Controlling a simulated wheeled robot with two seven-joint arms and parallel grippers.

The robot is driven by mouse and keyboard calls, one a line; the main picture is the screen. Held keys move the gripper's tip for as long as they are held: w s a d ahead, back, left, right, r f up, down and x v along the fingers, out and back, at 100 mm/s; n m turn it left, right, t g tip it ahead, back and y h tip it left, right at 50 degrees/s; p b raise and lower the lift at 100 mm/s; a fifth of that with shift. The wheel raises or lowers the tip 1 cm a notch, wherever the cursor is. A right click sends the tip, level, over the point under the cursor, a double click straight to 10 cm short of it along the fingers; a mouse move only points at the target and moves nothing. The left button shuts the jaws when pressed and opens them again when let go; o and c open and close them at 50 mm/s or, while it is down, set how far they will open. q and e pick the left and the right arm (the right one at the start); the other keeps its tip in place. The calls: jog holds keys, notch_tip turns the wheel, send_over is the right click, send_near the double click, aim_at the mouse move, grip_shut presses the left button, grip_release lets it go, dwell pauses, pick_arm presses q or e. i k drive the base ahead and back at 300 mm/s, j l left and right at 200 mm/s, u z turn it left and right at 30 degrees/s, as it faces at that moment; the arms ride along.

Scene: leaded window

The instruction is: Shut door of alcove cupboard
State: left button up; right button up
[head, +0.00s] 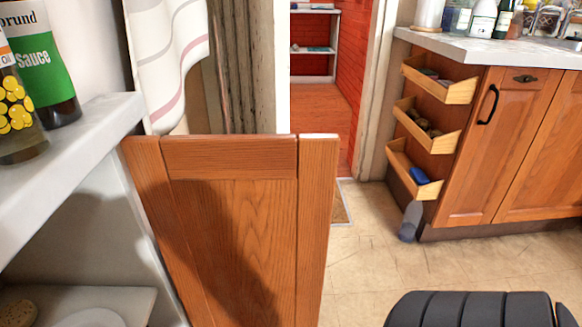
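The alcove cupboard's wooden door (235,230) stands open in the lower middle of the head view, its panel facing me. Its left edge meets the white alcove cupboard (125,215) on the left. The cupboard's inside is exposed, with a lower shelf (130,303) bearing a round light item. No handle shows on the visible part of the door, and its lower part is cut off by the frame. A dark shadow falls across the panel. Neither of my grippers is in view.
Bottles (45,60) stand on the cupboard's top at left. A striped cloth (168,55) hangs behind the door. A wooden counter cabinet (500,150) with side racks stands at right. Tiled floor (365,270) is clear between door and cabinet. A doorway opens behind.

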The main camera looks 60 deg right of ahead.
aim_at(240, 224)
jog(key=l+u, duration=0.2)
jog(key=l, duration=0.25)
jog(key=k+l+u, duration=0.1)
jog(key=l+u, duration=0.15)
jog(key=l, duration=0.25)
jog(key=k+l+u, duration=0.2)
jog(key=l, duration=0.25)
jog(key=l+u, duration=0.25)
jog(key=l, duration=0.2)
jog(key=k+l+u, duration=0.2)
jog(key=l, duration=0.2)
jog(key=l+u, duration=0.25)
jog(key=l, duration=0.3)
jog(key=l+u, duration=0.3)
jog(key=l, duration=0.25)
jog(key=k+l+u, duration=0.35)
